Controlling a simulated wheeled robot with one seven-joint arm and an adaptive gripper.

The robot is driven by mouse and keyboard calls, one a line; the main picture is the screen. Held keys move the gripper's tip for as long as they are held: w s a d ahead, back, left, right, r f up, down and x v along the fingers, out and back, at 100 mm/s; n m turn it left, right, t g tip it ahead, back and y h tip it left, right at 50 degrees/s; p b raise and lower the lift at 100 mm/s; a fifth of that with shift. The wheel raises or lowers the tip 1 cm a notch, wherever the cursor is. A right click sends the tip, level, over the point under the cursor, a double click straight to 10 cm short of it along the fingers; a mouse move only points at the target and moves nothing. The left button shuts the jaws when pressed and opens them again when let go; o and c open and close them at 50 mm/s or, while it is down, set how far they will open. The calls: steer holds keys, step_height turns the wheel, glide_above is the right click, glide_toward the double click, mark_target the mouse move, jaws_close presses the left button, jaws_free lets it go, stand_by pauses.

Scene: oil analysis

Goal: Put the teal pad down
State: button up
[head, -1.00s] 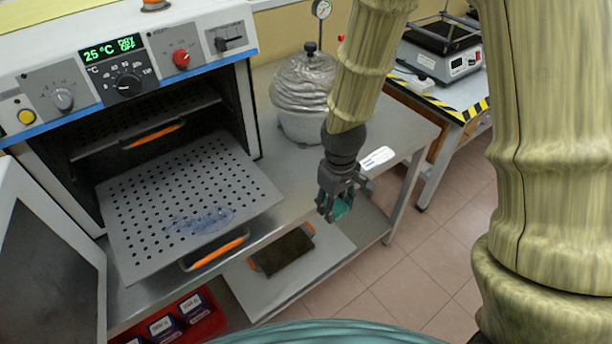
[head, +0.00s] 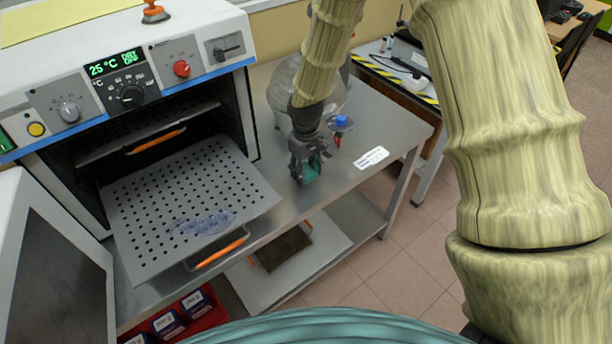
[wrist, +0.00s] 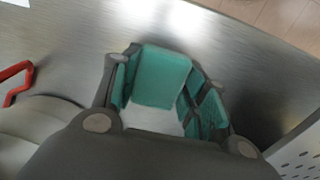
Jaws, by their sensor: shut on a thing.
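The teal pad (head: 309,171) is held at the end of my arm in the head view, low over the steel table top to the right of the oven. In the wrist view the teal pad (wrist: 161,77) sits between the fingers, with more teal surfaces on both sides. My gripper (head: 304,163) is shut on the pad and points down. I cannot tell whether the pad touches the table. The steel table (head: 290,196) beneath it is bare near its front edge.
An open oven (head: 130,90) with a pulled-out perforated tray (head: 165,190) stands at left. Behind my gripper are a silvery rounded vessel (head: 330,95) and a blue-capped item (head: 341,121). A white label (head: 371,157) lies on the table to the right. A lower shelf (head: 325,262) is below.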

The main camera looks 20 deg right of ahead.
mark_target(306, 171)
steer(key=shift+f+p, duration=0.6)
steer(key=shift+f, duration=1)
steer(key=shift+s+f+b, duration=0.3)
steer(key=shift+f, duration=0.3)
steer(key=o, duration=1)
steer(key=shift+o, duration=0.7)
steer(key=shift+w+f, duration=0.15)
steer(key=shift+f, duration=0.1)
steer(key=shift+r, duration=0.1)
steer(key=shift+r, duration=0.15)
steer(key=shift+w+r+p, duration=0.1)
steer(key=shift+r+p, duration=0.2)
steer(key=shift+r, duration=0.3)
step_height(306, 171, up, 12)
steer(key=b, duration=0.3)
